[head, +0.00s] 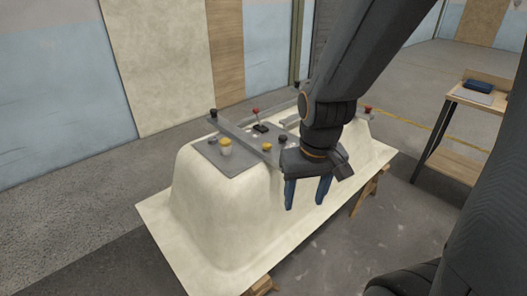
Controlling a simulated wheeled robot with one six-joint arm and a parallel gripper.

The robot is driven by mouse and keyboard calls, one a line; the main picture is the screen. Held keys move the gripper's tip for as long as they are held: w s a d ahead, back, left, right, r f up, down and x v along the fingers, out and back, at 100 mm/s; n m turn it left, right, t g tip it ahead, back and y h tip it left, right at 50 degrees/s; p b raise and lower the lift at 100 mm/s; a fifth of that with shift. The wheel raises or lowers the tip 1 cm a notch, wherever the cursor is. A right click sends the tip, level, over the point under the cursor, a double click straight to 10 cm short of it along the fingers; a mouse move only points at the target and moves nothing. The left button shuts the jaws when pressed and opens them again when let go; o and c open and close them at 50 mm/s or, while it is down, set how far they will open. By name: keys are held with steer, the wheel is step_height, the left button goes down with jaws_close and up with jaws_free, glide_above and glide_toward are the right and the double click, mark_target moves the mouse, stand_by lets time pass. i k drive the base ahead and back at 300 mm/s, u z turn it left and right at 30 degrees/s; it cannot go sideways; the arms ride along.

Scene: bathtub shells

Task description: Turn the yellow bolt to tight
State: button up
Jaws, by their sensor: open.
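Two small yellow-topped parts show in the head view on the grey plate (207,150) on top of the cream tub shell (215,215). One yellow top (225,142) sits over a pale cylinder at the left of the plate. The other yellow top (267,147) is smaller and lies further right, near the grey bar. I cannot tell which is the yellow bolt, or how tight either is. My gripper (306,202) is open and empty, its blue fingers pointing down in front of the shell, right of and apart from both yellow tops.
A grey bar (238,134) with dark knobs crosses the plate. Red knobs (256,110) and (368,108) stand further back. The shell rests on wooden trestles (371,190). A wooden side table (455,130) with a blue item stands at right. The floor in front is clear.

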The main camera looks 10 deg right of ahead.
mark_target(266, 146)
steer(key=z, duration=0.35)
steer(key=k, duration=0.5)
steer(key=z, duration=1.35)
steer(key=i, duration=1)
steer(key=u, duration=0.8)
steer(key=i, duration=0.8)
steer(key=u, duration=0.85)
